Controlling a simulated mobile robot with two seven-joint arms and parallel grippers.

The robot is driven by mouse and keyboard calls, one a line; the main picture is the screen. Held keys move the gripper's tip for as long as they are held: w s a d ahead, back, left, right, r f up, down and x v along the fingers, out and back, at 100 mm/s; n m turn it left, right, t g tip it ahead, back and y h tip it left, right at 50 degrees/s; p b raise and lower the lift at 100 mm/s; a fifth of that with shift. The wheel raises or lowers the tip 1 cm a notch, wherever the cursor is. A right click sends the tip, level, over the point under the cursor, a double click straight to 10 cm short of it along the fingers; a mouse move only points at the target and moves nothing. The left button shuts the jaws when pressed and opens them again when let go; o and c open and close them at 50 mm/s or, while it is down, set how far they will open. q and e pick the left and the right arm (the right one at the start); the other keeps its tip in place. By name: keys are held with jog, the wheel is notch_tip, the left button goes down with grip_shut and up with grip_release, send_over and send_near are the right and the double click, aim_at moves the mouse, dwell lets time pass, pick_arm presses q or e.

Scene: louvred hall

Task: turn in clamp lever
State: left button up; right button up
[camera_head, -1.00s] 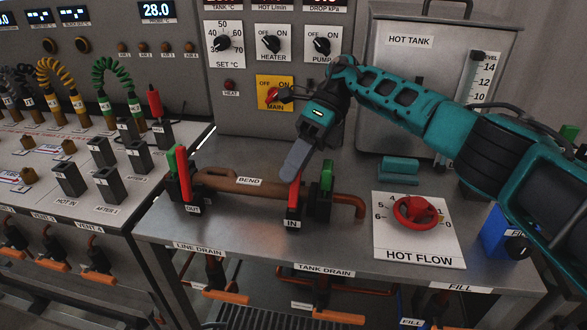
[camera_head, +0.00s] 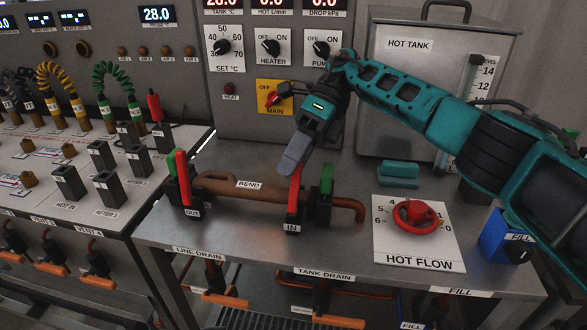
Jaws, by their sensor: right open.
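The IN clamp's red lever (camera_head: 294,190) stands upright, leaning slightly, behind the black IN block at the right end of the copper BEND pipe (camera_head: 236,188). My right gripper (camera_head: 290,163) reaches down from the upper right. Its grey fingers are just at the top of the red lever and overlap it in the picture; I cannot tell whether they touch. The gripper is open, though the gap between the fingers hardly shows from here. A similar red lever (camera_head: 182,170) stands upright at the OUT clamp (camera_head: 183,192). My left gripper is not in view.
A green part (camera_head: 326,180) stands close to the right of the IN lever. The red HOT FLOW wheel (camera_head: 415,214) is farther right. A teal block (camera_head: 399,170) lies behind it. The hot tank (camera_head: 405,70) and control panel (camera_head: 230,115) stand at the back.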

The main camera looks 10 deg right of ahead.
pick_arm(q)
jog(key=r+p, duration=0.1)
jog(key=p, duration=0.1)
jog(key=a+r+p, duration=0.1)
jog(key=p, duration=0.1)
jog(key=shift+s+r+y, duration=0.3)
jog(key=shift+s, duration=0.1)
pick_arm(e)
notch_tip(320, 180, up, 18)
jog(key=shift+r, duration=0.15)
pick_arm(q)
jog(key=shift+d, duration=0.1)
pick_arm(e)
jog(key=shift+c, duration=0.2)
